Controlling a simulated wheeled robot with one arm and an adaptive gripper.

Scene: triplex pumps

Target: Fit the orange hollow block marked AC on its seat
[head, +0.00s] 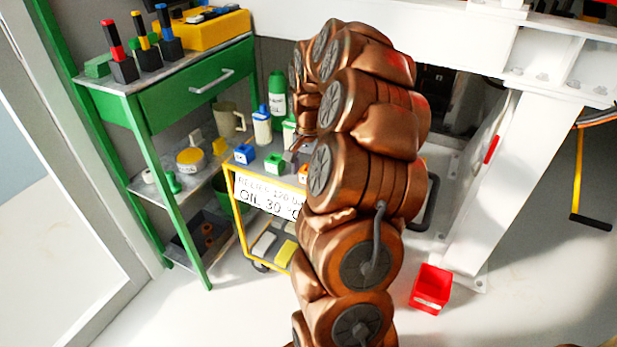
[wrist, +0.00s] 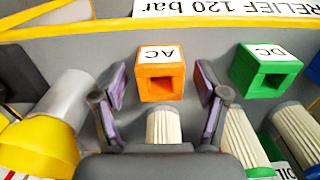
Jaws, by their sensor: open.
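The orange hollow block marked AC (wrist: 162,84) sits on the grey top of a yellow-edged cart in the wrist view, its square opening facing my gripper. In the head view a bit of orange (head: 303,173) shows beside my arm, which hides most of that spot. My gripper (wrist: 161,72) is open, one finger on each side of the block, with gaps left and right; I cannot tell how near the fingertips are in depth. I cannot make out the block's seat in either view.
A green hollow block marked DC (wrist: 262,70) stands right of the orange one. Ribbed white cylinders (wrist: 240,140), a grey cylinder (wrist: 72,97) and a yellow object (wrist: 38,147) crowd near my gripper. A green shelf unit (head: 187,95) stands left of the yellow cart (head: 240,228); a red bin (head: 431,288) is on the floor.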

